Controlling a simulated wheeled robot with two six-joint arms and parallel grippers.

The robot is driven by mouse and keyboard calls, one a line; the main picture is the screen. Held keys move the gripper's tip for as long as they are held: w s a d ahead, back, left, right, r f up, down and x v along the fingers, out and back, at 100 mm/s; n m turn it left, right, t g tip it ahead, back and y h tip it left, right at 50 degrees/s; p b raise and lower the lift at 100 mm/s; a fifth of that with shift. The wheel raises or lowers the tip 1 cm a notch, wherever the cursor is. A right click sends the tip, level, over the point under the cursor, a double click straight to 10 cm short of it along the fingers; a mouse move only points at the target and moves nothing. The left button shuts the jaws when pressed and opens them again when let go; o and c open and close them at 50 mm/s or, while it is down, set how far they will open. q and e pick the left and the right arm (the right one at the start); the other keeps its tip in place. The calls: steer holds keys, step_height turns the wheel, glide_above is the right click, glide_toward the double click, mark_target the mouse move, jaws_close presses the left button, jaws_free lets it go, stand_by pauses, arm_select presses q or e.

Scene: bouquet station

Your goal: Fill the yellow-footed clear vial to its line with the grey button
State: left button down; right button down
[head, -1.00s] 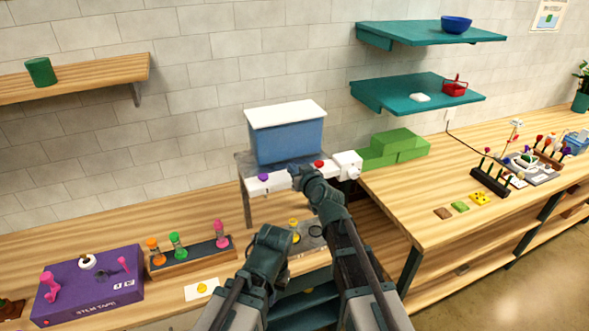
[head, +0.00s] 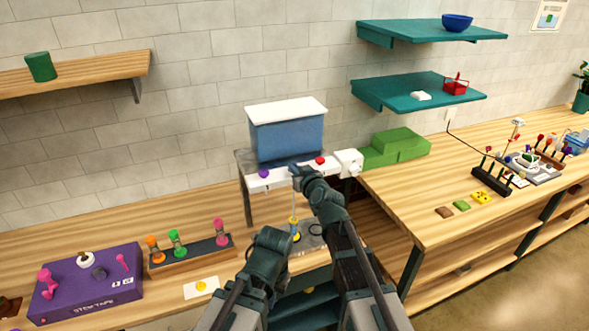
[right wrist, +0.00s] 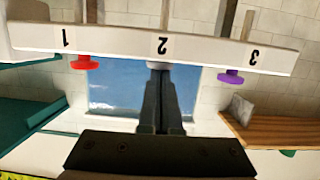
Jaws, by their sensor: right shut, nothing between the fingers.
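The yellow-footed clear vial (head: 295,232) stands below the white dispenser bar (head: 265,183). A thin pale stream comes down to it from the bar; its fill level and line are too small to tell. My right gripper (head: 297,171) is shut and empty at the bar's front. In the right wrist view its fingertips (right wrist: 160,75) meet the grey button (right wrist: 158,65) under the label 2, hiding most of it. The red button (right wrist: 86,63) and purple button (right wrist: 231,76) are on either side. My left gripper (head: 268,242) is low beside the right arm, its fingers not clear.
A blue tank (head: 287,141) with a white lid stands behind the bar. A wooden rack (head: 190,258) with several coloured-foot vials and a purple box (head: 88,287) are at left. Green blocks (head: 398,148) are right of the dispenser.

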steer(key=shift+s+p, duration=0.15)
steer(key=shift+p, duration=0.25)
step_height(320, 180, up, 5)
steer(key=p, duration=0.4)
steer(key=shift+f, duration=0.1)
steer(key=p+v, duration=0.2)
steer(key=v, duration=0.7)
steer(key=shift+s+d+f, duration=0.2)
steer(key=shift+s+f, duration=0.05)
steer(key=shift+s, duration=0.05)
steer(key=shift+f, duration=0.1)
stand_by(3.9)
